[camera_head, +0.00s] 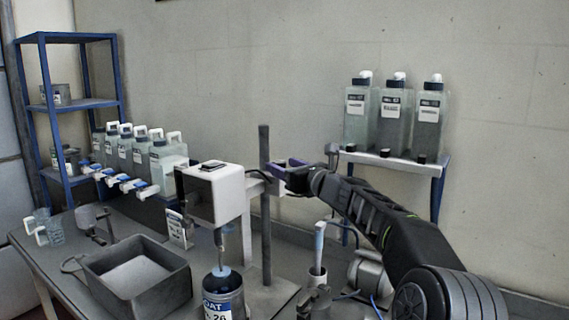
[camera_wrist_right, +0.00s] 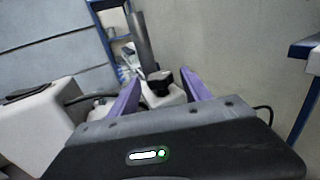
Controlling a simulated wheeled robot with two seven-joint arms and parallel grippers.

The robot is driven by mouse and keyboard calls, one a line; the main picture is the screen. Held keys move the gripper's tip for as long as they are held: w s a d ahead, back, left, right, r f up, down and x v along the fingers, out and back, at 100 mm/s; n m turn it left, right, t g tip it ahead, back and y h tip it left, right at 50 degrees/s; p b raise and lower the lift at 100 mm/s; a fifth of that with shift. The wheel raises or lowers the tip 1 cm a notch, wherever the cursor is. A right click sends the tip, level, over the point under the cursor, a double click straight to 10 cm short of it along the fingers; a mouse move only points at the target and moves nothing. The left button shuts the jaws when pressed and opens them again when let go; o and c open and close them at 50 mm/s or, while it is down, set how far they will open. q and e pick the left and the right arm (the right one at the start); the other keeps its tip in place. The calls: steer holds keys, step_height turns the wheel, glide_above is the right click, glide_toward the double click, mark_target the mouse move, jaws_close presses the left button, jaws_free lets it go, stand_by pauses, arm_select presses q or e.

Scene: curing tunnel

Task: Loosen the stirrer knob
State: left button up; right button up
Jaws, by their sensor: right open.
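The stirrer has a white boxy head (camera_head: 214,194) on a dark upright post (camera_head: 265,215), above a dark jar (camera_head: 224,294) with a blue and white label. Its head also shows at the left of the right wrist view (camera_wrist_right: 38,125). A black knob (camera_wrist_right: 160,77) sits on a white clamp body beside the post, between the purple fingers of my right gripper (camera_wrist_right: 162,84). The gripper is open, and I cannot tell whether a finger touches the knob. In the head view my right gripper (camera_head: 284,168) is beside the post and hides the knob. My left gripper is not in view.
A grey tray (camera_head: 182,275) and a clear jug (camera_head: 48,228) are on the bench at left. Several bottles with blue-and-white taps (camera_head: 160,160) stand behind. A stand with a pale-blue-handled tool (camera_head: 318,245) is right of the post. Three bottles (camera_head: 396,115) stand on a shelf at right.

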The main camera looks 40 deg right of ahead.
steer(key=shift+w, duration=0.1)
steer(key=shift+c, duration=0.6)
jaws_close()
